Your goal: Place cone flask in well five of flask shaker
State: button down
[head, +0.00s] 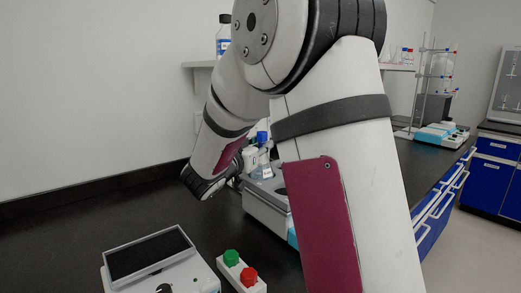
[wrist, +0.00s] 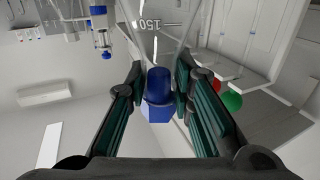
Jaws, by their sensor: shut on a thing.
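The cone flask (wrist: 150,45) is clear glass with a "150" mark and a blue stopper (wrist: 158,88) in the wrist view. My gripper (wrist: 160,75) is shut on the flask, its fingers on both sides of the neck by the stopper. In the head view, a blue-topped glass vessel (head: 262,160) shows beside my wrist, above or behind a grey-white device (head: 262,205) that looks like the flask shaker. My arm hides much of that device. Its wells, well five included, cannot be made out, and I cannot tell whether the flask touches it.
A device with a dark plate (head: 150,254) stands at the front left. Beside it is a small white box with green (head: 231,257) and red (head: 249,276) knobs. A wall shelf (head: 198,64) holds a bottle. The black bench (head: 110,220) is clear at left.

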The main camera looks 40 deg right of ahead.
jog(key=shift+f, duration=0.2)
jog(key=c, duration=1.4)
grip_release()
jog(key=shift+f, duration=0.1)
